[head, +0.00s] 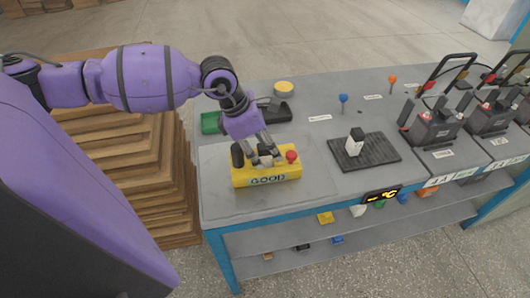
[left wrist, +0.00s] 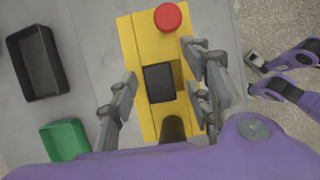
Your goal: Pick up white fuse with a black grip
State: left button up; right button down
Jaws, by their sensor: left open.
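A white fuse with a black grip (head: 355,143) stands upright on a black ribbed mat (head: 382,151) on the table. A yellow box (head: 268,180) marked "GOOD" lies to its left, with a red knob and a black cylinder on top. My left gripper (head: 266,158) is over this box. In the left wrist view a square black top (left wrist: 159,82) sits in the box's recess, between my open left fingers (left wrist: 162,92) and apart from both. Whether this is a fuse's grip I cannot tell, as its sides are hidden.
Behind the box are a green bin (head: 209,123), a black bin (head: 283,113) and a yellow round button (head: 284,87). Blue (head: 343,99) and orange (head: 392,79) knobs stand further back. Battery units (head: 434,128) line the right side. Table between box and mat is clear.

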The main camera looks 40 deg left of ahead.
pick_arm(q)
jog(key=shift+f, duration=0.15)
grip_shut()
dwell(0.4)
